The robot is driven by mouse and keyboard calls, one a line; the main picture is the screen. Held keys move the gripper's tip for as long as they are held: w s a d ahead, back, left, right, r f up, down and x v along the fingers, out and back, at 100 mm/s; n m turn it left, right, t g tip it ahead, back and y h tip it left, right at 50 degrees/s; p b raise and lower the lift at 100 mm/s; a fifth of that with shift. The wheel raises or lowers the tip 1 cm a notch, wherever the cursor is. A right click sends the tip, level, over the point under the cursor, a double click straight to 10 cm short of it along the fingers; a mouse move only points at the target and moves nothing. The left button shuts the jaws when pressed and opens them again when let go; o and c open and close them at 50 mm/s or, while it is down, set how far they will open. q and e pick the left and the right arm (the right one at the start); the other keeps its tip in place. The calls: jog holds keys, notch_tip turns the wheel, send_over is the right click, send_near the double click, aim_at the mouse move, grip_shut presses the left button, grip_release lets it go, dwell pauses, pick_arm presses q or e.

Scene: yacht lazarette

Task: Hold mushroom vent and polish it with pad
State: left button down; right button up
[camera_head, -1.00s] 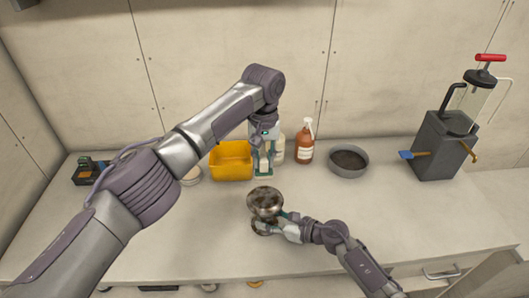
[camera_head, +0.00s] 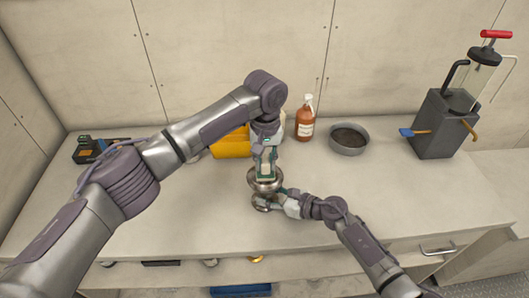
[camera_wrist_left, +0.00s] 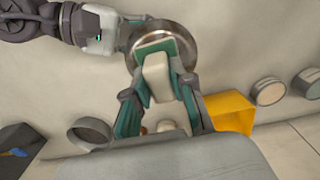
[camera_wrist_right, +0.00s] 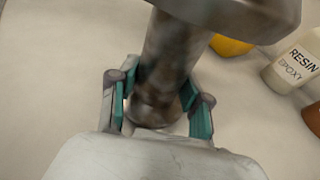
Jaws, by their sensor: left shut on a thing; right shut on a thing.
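The mushroom vent (camera_head: 270,187), of dull, blotchy metal with a round top and a narrower stem, is held above the counter. My right gripper (camera_head: 282,201) is shut on its stem, which shows between the fingers in the right wrist view (camera_wrist_right: 165,70). My left gripper (camera_head: 265,160) is shut on the pad (camera_head: 265,172), a white block with a green face. The pad is right at the round top of the vent. In the left wrist view the pad (camera_wrist_left: 156,78) overlaps the vent's round top (camera_wrist_left: 181,42); I cannot tell whether they touch.
A yellow bin (camera_head: 230,148), partly behind my left arm, stands near the wall. An amber pump bottle (camera_head: 305,120), a grey bowl (camera_head: 348,139) and a grey pump unit (camera_head: 440,125) stand to the right. The counter (camera_head: 400,200) is clear at front right.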

pick_arm(q)
jog(key=s, duration=0.4)
jog(key=shift+f, duration=0.15)
jog(key=shift+w+a, duration=0.1)
jog(key=shift+w, duration=0.4)
pick_arm(e)
jog(key=shift+s, duration=0.1)
pick_arm(q)
jog(key=shift+w, duration=3.75)
jog(key=shift+s, duration=4.45)
jog(key=shift+w, duration=0.8)
pick_arm(e)
jog(key=shift+r, duration=0.1)
pick_arm(q)
jog(key=shift+w, duration=3.7)
jog(key=shift+s, duration=4.5)
jog(key=shift+w, duration=4.5)
notch_tip(320, 180, up, 8)
